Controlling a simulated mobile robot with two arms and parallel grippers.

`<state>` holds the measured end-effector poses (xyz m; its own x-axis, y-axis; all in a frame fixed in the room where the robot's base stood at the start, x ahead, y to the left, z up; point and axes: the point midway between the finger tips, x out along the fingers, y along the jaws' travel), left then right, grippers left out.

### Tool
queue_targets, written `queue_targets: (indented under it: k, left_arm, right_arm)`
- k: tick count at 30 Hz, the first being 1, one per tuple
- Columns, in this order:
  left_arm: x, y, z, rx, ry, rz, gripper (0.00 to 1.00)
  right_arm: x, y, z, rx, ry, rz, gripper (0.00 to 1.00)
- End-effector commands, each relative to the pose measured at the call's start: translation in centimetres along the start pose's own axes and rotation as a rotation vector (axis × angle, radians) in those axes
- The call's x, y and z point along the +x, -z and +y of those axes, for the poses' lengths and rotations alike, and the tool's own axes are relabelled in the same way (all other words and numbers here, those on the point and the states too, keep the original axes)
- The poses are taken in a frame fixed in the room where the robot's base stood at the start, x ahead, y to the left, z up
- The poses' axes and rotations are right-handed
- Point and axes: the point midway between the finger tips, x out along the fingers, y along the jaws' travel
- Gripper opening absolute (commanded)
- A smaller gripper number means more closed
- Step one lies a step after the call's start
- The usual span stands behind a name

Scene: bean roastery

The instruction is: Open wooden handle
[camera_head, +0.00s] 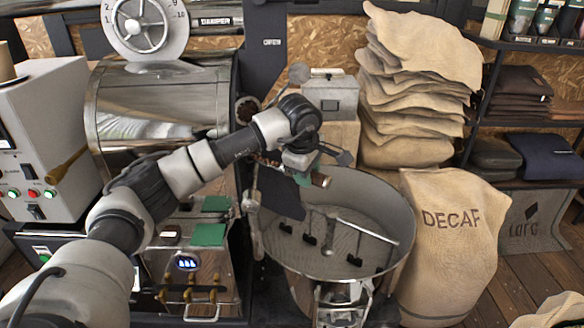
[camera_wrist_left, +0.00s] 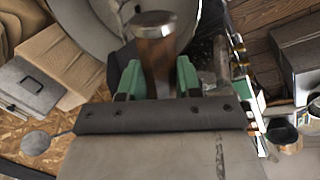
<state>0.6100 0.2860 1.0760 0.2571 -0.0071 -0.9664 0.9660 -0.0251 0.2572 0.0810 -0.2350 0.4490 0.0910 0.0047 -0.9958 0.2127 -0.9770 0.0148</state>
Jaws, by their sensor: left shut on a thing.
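The wooden handle (camera_wrist_left: 158,62) is a short brown grip with a metal cap, between the two green fingers of my left gripper (camera_wrist_left: 158,82) in the left wrist view. The fingers are shut on it. In the head view my left gripper (camera_head: 310,176) is at the front of the roaster drum (camera_head: 150,105), above the round cooling tray (camera_head: 398,240). There only the handle's end (camera_head: 321,180) shows beyond the fingers. A dark plate (camera_head: 277,194) hangs just below the gripper, partly hidden by it. My right gripper is not in view.
Stacked burlap sacks (camera_head: 412,90) stand behind the tray, and a DECAF sack (camera_head: 447,245) stands at its right. A grey control box (camera_head: 45,140) is at the left. A grey metal box (camera_head: 331,97) sits behind my wrist. Wooden floor shows at the lower right.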

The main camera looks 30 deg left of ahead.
Motion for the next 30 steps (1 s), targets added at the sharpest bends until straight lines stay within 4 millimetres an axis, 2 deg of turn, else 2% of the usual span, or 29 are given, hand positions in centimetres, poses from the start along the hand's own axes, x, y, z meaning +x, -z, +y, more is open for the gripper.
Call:
queue_targets:
  k: [8, 9, 13, 23, 26, 30]
  left_arm:
    - [-0.1, 0.0, 0.1, 0.001, -0.002, 0.000, 0.00]
    - [-0.1, 0.0, 0.1, 0.001, -0.002, 0.000, 0.40]
    - [-0.1, 0.0, 0.1, 0.000, -0.002, 0.000, 0.59]
    - [-0.3, 0.0, 0.1, 0.000, -0.003, 0.001, 0.59]
    - [-1.3, 0.1, 0.1, 0.000, -0.005, 0.000, 0.59]
    - [-4.0, 0.1, 0.1, 0.000, -0.009, 0.000, 0.59]
  right_arm:
    - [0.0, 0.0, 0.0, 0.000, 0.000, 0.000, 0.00]
    - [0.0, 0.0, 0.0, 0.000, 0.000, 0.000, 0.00]
    - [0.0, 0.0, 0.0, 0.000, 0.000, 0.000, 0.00]
    - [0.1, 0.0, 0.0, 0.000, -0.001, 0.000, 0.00]
    - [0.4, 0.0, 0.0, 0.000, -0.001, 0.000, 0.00]
    - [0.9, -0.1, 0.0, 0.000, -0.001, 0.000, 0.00]
